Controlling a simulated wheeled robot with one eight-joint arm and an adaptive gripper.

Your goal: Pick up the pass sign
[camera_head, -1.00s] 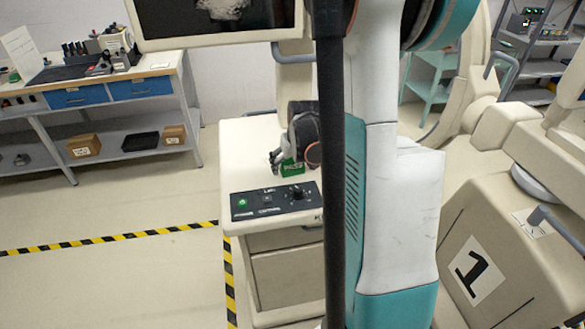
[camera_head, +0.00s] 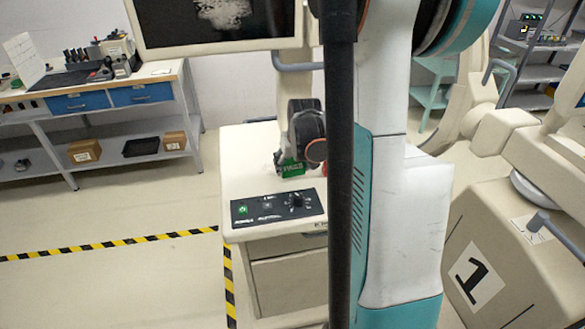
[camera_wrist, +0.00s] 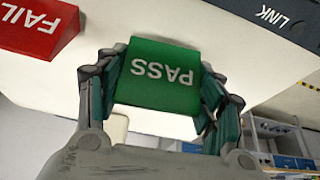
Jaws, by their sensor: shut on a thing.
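The green pass sign (camera_wrist: 158,76) is between the two fingers of my gripper (camera_wrist: 160,92) in the wrist view, its white lettering upside down there. The fingers press on both of its sides, so my gripper is shut on it. In the head view the pass sign (camera_head: 292,169) shows as a small green block over the top of the cream cart (camera_head: 257,160), below the dark wrist of my arm. Part of it is hidden by my arm. Whether it touches the cart top is hard to tell.
A red fail sign (camera_wrist: 38,25) stands near the pass sign in the wrist view. A dark control panel (camera_head: 277,207) lies on the cart's front edge. A monitor (camera_head: 218,22) hangs above the cart. A workbench (camera_head: 100,85) stands at the left; floor between is free.

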